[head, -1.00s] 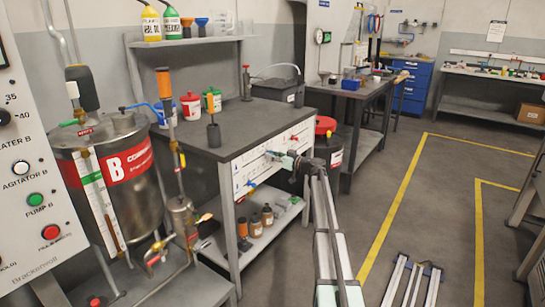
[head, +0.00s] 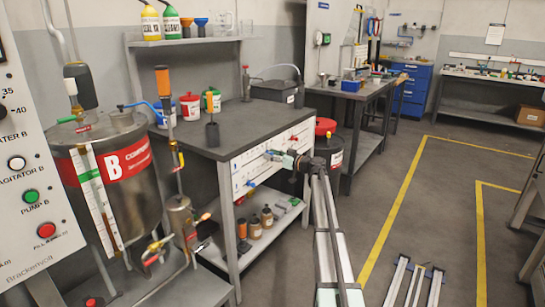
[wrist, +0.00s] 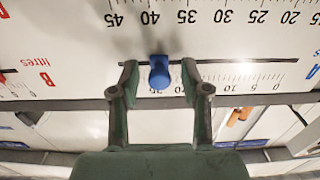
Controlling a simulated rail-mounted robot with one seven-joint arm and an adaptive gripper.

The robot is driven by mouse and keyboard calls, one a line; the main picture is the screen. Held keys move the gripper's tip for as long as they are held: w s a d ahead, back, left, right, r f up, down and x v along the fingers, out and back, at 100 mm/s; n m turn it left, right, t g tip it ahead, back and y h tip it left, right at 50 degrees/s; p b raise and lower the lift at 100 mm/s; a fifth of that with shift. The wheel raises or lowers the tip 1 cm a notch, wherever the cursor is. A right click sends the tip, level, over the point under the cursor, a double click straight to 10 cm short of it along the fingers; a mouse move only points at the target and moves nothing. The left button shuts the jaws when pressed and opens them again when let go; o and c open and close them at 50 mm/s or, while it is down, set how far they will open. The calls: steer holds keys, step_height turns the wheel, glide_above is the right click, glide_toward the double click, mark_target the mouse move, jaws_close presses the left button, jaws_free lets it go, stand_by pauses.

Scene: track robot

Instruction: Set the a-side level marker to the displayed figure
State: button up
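The blue marker knob (wrist: 159,72) sits on a dark slot in the white scale board, in the middle of the wrist view. My gripper (wrist: 160,78) is open around it, one green finger on each side, with a gap at both sides. The scale board (wrist: 235,45) appears upside down, with black figures above the slot and a smaller scale below. A blue A label shows at its right edge and red "B litres" lettering at its left. In the head view, my gripper (head: 274,156) is at the board (head: 242,172) on the bench front. No displayed figure is readable.
The dark bench (head: 235,125) carries red and green-lidded pots and a dark stand. Its lower shelf (head: 240,248) holds brown bottles. A steel tank marked B (head: 140,205) and a control panel (head: 30,120) stand left.

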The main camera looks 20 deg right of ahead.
steer(key=v, duration=1.2)
stand_by(0.5)
